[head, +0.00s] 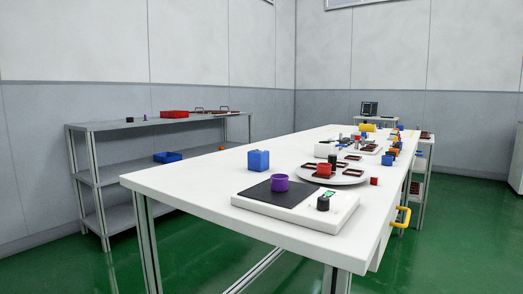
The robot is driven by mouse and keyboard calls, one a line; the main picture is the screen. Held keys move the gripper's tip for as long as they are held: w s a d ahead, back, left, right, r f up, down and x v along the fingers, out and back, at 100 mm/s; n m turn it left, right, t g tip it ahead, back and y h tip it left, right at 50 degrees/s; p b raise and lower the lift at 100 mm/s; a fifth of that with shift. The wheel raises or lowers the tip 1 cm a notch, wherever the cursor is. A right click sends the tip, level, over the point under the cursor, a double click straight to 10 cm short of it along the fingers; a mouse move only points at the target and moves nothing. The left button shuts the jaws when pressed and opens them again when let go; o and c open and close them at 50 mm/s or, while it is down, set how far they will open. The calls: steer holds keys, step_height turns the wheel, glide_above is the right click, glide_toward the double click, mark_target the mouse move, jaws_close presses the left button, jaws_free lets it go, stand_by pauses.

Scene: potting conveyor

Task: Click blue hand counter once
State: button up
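A blue boxy object (258,160) with small raised parts on top stands on the white table (195,170), near its left edge. It could be the blue hand counter, but it is too small to tell.
A white scale-like device (335,212) with a black pad, a purple cup (279,183) and a black knob stands at the near end. A round white plate (350,180) holds dark red trays. A grey shelf (95,126) stands left. Green floor is free in front.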

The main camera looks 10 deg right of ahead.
jaws_close()
stand_by(1.2)
